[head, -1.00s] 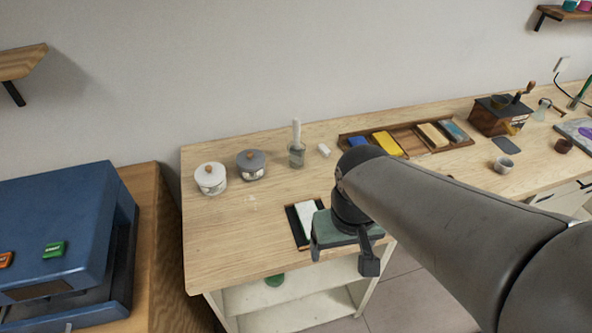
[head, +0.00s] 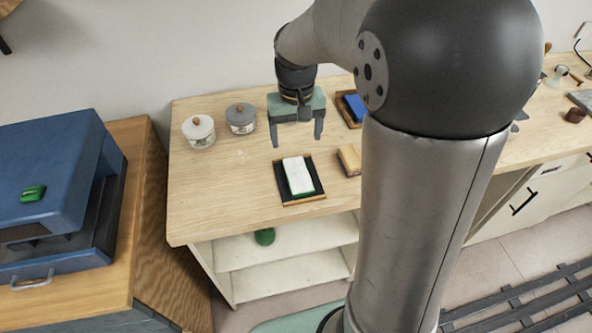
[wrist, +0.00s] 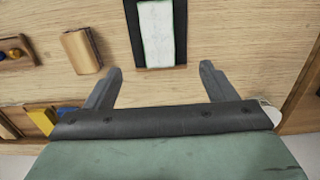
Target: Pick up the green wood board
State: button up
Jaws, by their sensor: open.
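A pale, nearly white block with a green lower edge (head: 298,174) lies on a black tray with a wooden front edge (head: 313,193), near the table's front. It is the only thing on the table resembling a green board; its top looks white. The block also shows at the top middle of the wrist view (wrist: 155,35), with the black tray (wrist: 181,30) around it. My gripper (head: 297,140) is open and empty, above the table and behind the block. In the wrist view its two fingers (wrist: 160,70) point toward the block, apart from it.
A tan block (head: 349,160) lies right of the black tray. A wooden tray with a blue block (head: 356,107) is at the right, partly hidden by my arm. The table's front left is clear.

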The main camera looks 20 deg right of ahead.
send_over(298, 174)
jog(key=f, duration=0.7)
jog(key=shift+a+f+p, duration=0.2)
jog(key=shift+f+p, duration=0.2)
jog(key=shift+d+f+p, duration=0.15)
jog(key=shift+f+p, duration=0.5)
jog(key=shift+f, duration=1.95)
jog(key=c, duration=1.1)
